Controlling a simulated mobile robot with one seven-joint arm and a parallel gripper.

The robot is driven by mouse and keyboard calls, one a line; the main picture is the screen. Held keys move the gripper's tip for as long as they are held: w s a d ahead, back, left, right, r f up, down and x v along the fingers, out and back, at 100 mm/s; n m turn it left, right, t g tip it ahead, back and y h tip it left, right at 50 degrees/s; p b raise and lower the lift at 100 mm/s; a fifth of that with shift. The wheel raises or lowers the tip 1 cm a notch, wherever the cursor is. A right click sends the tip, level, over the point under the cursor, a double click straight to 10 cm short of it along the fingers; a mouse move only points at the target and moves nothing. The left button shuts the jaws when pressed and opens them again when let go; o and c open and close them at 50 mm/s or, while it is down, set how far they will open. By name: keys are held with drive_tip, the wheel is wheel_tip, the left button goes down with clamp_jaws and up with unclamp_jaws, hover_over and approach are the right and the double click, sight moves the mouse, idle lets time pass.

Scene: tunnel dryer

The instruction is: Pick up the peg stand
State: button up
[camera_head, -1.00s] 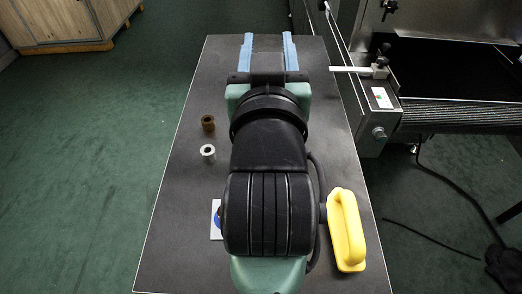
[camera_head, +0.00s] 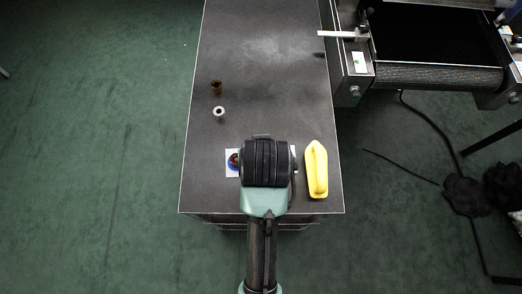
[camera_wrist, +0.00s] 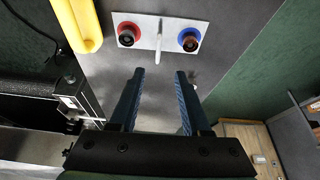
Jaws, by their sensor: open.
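The peg stand is a white plate (camera_wrist: 145,23) with a dark round piece on a red ring (camera_wrist: 128,34) at its left, another on a blue ring (camera_wrist: 190,40) at its right, and a thin pale upright post (camera_wrist: 159,42) between them. In the head view its left end (camera_head: 230,170) shows beside my arm, which hides most of it. In the wrist view my gripper (camera_wrist: 160,72) is open and empty, with its blue fingers pointing towards the stand. The post lies beyond the gap between the fingertips, apart from them.
A yellow handled block (camera_head: 316,168) lies right of the stand and also shows in the wrist view (camera_wrist: 82,22). A brown ring (camera_head: 216,87) and a silver ring (camera_head: 219,113) stand farther back on the dark table (camera_head: 260,60). A conveyor machine (camera_head: 430,76) borders the table's right side.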

drive_tip(key=x, duration=1.2)
drive_tip(key=shift+w+d+f+b, duration=0.15)
drive_tip(key=shift+d+f+b, duration=0.1)
drive_tip(key=shift+f+b, duration=0.1)
clamp_jaws()
idle(0.8)
drive_tip(key=shift+w+r, duration=0.1)
drive_tip(key=shift+r, duration=0.05)
